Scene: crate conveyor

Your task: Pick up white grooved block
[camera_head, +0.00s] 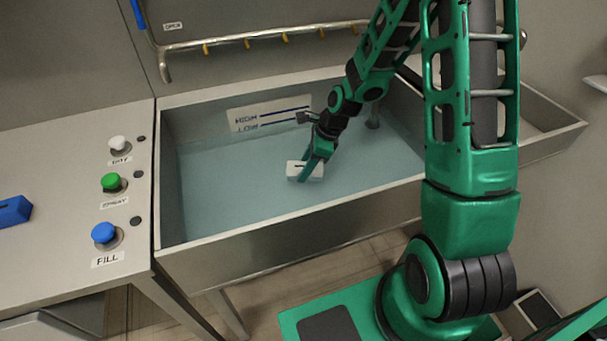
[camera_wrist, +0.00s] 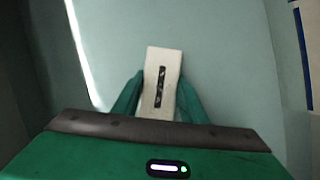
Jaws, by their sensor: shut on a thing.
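The white grooved block (camera_head: 298,170) is in the water-filled sink, near its middle. It is a small white block with a dark slot along its top. In the wrist view the block (camera_wrist: 152,66) lies between the green fingers, with one finger against each side. My gripper (camera_head: 312,170) is shut on it, reaching down into the sink from the upper right. In the wrist view my gripper (camera_wrist: 160,100) hides the block's near end. I cannot tell whether the block touches the sink floor.
The metal sink (camera_head: 290,215) has raised walls around the block. A LOW/HIGH level label (camera_head: 268,115) is on its back wall. To the left, a counter holds a white button (camera_head: 117,143), a green button (camera_head: 111,181), a blue button (camera_head: 103,232) and a blue block (camera_head: 14,211).

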